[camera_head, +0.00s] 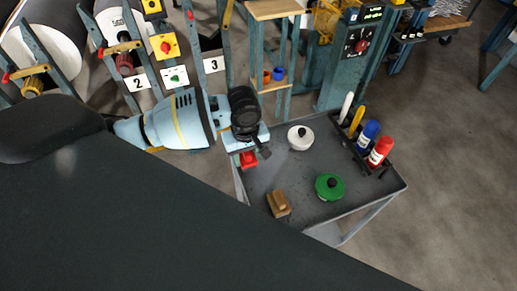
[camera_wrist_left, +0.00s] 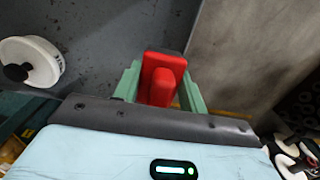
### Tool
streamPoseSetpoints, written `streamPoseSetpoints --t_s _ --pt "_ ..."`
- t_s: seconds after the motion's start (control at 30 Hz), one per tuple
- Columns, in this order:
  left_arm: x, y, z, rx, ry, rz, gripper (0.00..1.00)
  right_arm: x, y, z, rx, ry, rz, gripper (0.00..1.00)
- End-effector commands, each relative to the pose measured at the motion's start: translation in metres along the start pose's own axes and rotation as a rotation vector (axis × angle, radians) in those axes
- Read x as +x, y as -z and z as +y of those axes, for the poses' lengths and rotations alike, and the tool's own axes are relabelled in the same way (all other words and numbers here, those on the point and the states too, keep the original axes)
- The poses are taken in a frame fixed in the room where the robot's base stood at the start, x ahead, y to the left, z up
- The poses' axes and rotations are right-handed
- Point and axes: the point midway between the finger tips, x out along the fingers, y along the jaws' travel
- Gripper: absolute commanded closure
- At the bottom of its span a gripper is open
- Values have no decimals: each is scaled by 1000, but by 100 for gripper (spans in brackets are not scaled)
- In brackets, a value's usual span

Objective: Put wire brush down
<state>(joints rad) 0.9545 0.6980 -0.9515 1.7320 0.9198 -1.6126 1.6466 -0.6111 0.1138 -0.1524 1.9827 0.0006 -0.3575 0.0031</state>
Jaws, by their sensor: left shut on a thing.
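My left gripper (camera_head: 248,155) is over the upper left edge of the grey cart top (camera_head: 306,190). In the left wrist view its green fingers (camera_wrist_left: 160,88) are shut on a red block with a raised grip, the held wire brush (camera_wrist_left: 162,83). The brush also shows below the gripper in the head view (camera_head: 248,160). Its bristles are hidden. I cannot tell whether it touches the cart. My right gripper is not in view.
On the cart are a white round container (camera_head: 300,138), a green round container (camera_head: 329,187) and a brown wooden block (camera_head: 279,204). A black rack with blue (camera_head: 368,134) and red (camera_head: 380,151) bottles stands at the right. The cart's middle has bare room.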

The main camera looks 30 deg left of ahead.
Motion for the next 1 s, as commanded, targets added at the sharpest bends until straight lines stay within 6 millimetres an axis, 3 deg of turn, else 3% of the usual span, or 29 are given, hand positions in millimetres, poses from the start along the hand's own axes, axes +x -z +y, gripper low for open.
streamPoseSetpoints --t_s 0.2,0.47,0.6,0.8,1.0 --pt "4 20 25 0 1 -1 83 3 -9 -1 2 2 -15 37" --pt "4 24 30 1 0 -1 83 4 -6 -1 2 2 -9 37" --pt "6 34 43 -1 0 -1 83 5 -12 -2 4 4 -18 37" --pt "30 34 43 0 -1 1 83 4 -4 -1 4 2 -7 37" --pt "36 34 42 1 -1 1 83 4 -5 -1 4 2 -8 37"
